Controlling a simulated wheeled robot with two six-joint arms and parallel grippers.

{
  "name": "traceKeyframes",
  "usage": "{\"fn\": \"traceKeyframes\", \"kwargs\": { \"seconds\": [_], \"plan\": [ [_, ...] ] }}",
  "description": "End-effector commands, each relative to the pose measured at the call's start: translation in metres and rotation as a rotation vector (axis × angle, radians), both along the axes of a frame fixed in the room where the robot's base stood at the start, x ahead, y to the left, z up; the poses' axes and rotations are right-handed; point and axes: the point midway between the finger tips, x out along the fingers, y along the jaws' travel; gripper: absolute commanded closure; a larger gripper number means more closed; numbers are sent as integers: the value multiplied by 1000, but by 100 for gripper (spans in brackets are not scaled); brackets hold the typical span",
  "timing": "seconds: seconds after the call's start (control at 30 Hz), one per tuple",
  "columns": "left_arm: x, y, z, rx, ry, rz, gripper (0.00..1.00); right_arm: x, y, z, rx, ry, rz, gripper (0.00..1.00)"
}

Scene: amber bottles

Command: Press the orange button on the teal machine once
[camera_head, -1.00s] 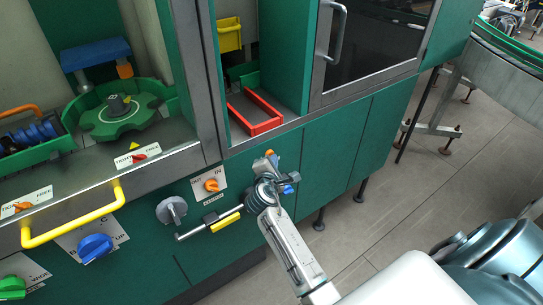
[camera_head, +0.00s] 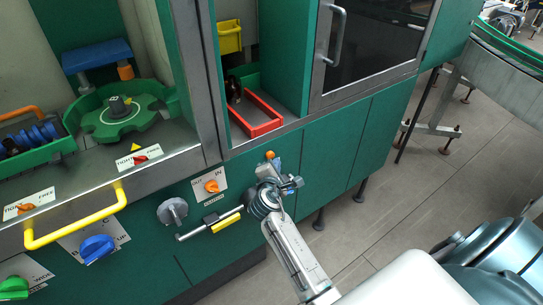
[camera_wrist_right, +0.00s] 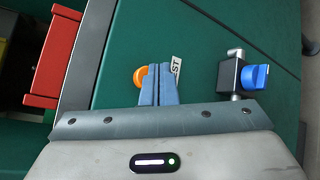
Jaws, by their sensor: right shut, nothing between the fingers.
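The orange button (camera_head: 270,155) is a small round cap on the green front panel of the teal machine (camera_head: 325,150), below the red tray. It also shows in the right wrist view (camera_wrist_right: 139,77), just left of the fingertips and partly hidden by them. My right gripper (camera_head: 268,167) is just below the button in the head view. In the right wrist view its two blue-grey fingers (camera_wrist_right: 159,68) are together with nothing between them. I cannot tell whether they touch the button. My left gripper is not in view.
A blue knob on a dark block (camera_wrist_right: 255,77) sits right of the fingers. A yellow-gripped lever (camera_head: 226,222), an orange IN/OUT knob (camera_head: 211,186) and a grey knob (camera_head: 172,211) are left of my wrist. A red tray (camera_head: 262,130) is above. Open floor lies right.

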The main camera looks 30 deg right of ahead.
Motion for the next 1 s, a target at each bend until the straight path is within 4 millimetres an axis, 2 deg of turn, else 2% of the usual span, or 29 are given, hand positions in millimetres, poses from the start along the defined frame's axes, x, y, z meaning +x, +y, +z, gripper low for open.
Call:
{"fn": "traceKeyframes", "kwargs": {
  "seconds": [0.27, 0.7, 1.0],
  "plan": [
    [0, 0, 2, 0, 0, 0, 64, -3, 0, 0, -1, 1, 0, 100],
    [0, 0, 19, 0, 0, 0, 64, -45, -4, 1, -2, 2, -1, 100],
    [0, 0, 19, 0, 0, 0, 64, -50, -4, 0, -1, 0, -1, 100]
  ]
}}
